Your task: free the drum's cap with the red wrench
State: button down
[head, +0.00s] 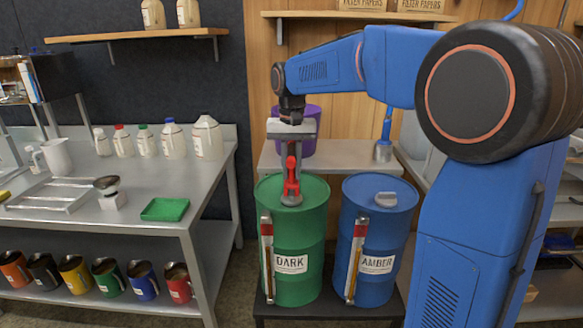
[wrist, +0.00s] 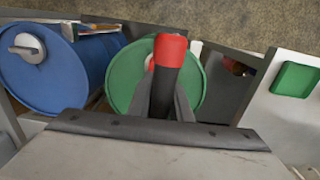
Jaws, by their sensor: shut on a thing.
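The green drum (head: 315,235) labelled DARK stands upright, left of the blue drum (head: 372,235) labelled AMBER. My gripper (head: 291,160) is over the green drum's top, pointing down, shut on the red wrench (head: 291,180). The wrench also shows in the wrist view (wrist: 170,50), with a red end and a dark shaft between the fingers. Its lower end is at the green drum's cap (head: 291,200); I cannot tell whether it is seated on it. The wrench mostly hides that cap in the wrist view (wrist: 150,63). The blue drum's pale cap (head: 386,199) is in plain view.
A steel bench (head: 125,185) at left holds several jugs, a tray (head: 65,193) and a green tray (head: 165,209). Several coloured mugs stand on its lower shelf. A purple container (head: 305,145) stands on a table behind the drums. Upright gauges stand on both drum fronts.

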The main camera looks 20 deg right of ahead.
aim_at(292, 149)
jog(key=shift+f, duration=0.65)
dwell(0.3)
jog(key=n, duration=0.5)
jog(key=shift+r, duration=3)
